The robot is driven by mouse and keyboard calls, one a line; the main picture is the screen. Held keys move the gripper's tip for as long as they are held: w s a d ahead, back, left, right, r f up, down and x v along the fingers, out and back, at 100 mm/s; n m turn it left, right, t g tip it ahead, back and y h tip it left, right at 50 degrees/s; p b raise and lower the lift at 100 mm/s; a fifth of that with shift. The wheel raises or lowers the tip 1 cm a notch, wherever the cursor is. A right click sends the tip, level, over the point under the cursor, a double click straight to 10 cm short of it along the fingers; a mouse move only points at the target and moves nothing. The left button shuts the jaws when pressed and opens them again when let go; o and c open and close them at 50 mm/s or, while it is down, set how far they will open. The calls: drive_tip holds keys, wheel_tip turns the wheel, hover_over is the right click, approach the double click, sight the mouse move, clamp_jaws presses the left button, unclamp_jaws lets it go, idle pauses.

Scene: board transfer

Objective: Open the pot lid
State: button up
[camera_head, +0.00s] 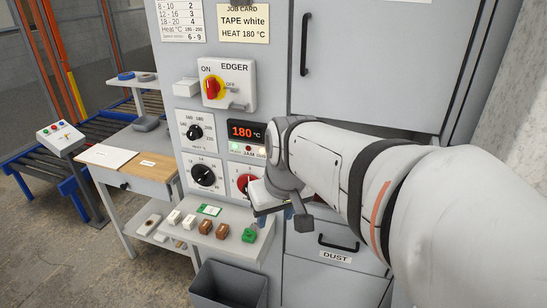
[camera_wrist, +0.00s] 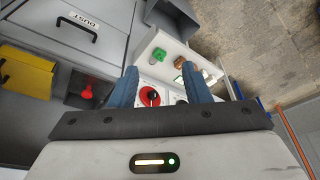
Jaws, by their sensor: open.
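I cannot make out a pot or a pot lid in either view. My gripper (camera_head: 275,217) is in front of the grey edger machine (camera_head: 345,75), just above and in front of the right end of its sample shelf. In the wrist view its two blue fingers (camera_wrist: 160,78) are apart with nothing held between them. A red dial (camera_wrist: 149,96) shows behind the gap between the fingers. In the head view the dial (camera_head: 246,183) is partly hidden by my gripper. My arm hides the machine front to the right.
The sample shelf (camera_head: 200,242) carries white, brown and green blocks. A dark bin (camera_head: 228,285) stands below it. A DUST drawer (camera_head: 335,256) lies under my arm. A yellow box (camera_wrist: 25,75) and a small red part (camera_wrist: 87,91) show in the wrist view. A side table (camera_head: 135,165) stands left.

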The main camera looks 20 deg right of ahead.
drive_tip(key=shift+o, duration=0.6)
drive_tip(key=w+d+f+b, duration=0.3)
drive_tip(key=w+d+b, duration=0.1)
drive_tip(key=w+d, duration=0.5)
drive_tip(key=w, duration=0.2)
drive_tip(key=shift+w+b, duration=0.35)
drive_tip(key=shift+w, duration=0.05)
drive_tip(key=w+d+f+b, duration=0.25)
drive_tip(key=w+d, duration=0.25)
drive_tip(key=d, duration=0.3)
drive_tip(key=w+d+f+b, duration=0.2)
drive_tip(key=w+d+f, duration=0.15)
drive_tip(key=d, duration=0.45)
drive_tip(key=shift+n+t, duration=0.4)
drive_tip(key=x, duration=0.3)
drive_tip(key=w+x, duration=0.1)
drive_tip(key=x, duration=0.3)
drive_tip(key=shift+a+r, duration=0.25)
clamp_jaws()
